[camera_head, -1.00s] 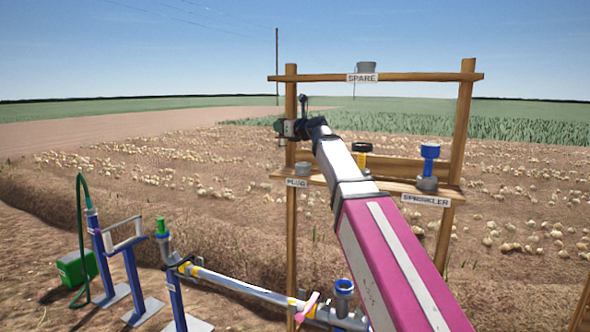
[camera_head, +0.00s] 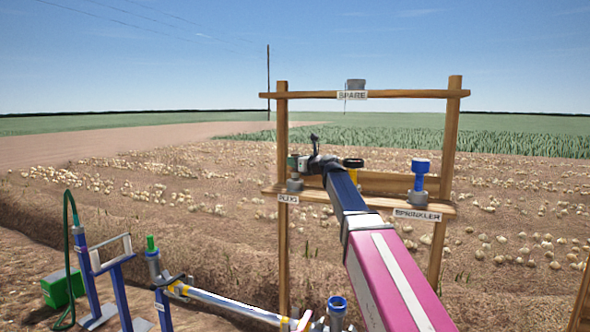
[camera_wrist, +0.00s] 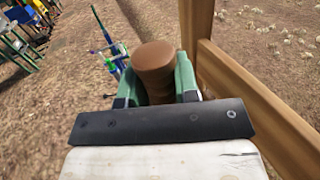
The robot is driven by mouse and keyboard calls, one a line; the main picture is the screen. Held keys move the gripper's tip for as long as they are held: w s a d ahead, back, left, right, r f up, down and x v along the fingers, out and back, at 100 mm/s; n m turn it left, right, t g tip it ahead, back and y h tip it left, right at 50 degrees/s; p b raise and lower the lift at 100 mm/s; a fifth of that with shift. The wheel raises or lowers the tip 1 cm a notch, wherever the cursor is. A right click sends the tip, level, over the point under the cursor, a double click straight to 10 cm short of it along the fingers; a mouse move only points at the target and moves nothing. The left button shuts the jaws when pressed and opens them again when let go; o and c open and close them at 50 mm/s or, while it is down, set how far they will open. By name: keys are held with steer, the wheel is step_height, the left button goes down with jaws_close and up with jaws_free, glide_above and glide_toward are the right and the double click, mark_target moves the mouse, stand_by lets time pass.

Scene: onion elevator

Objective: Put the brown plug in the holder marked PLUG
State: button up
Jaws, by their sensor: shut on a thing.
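The brown plug (camera_wrist: 153,62) stands between the green fingertips of my gripper (camera_wrist: 157,84) in the wrist view. My gripper is shut on it. In the head view my gripper (camera_head: 297,162) is at the left post, just above the grey holder (camera_head: 294,185) over the PLUG label (camera_head: 288,199). The plug cannot be made out in the head view. Whether its lower end touches the holder or is inside it cannot be told. The holder is not visible in the wrist view.
A wooden post (camera_wrist: 196,28) stands close right of my gripper in the wrist view. On the shelf (camera_head: 385,184) are a black-topped piece (camera_head: 353,163) and a blue sprinkler (camera_head: 420,172). The SPARE bar (camera_head: 410,94) crosses above. Pipes (camera_head: 235,305) lie at lower left.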

steer(key=shift+f, duration=1.3)
steer(key=shift+f, duration=0.25)
steer(key=o, duration=1)
steer(key=shift+c, duration=0.2)
steer(key=shift+r, duration=0.2)
steer(key=v, duration=1.2)
steer(key=shift+s, duration=0.1)
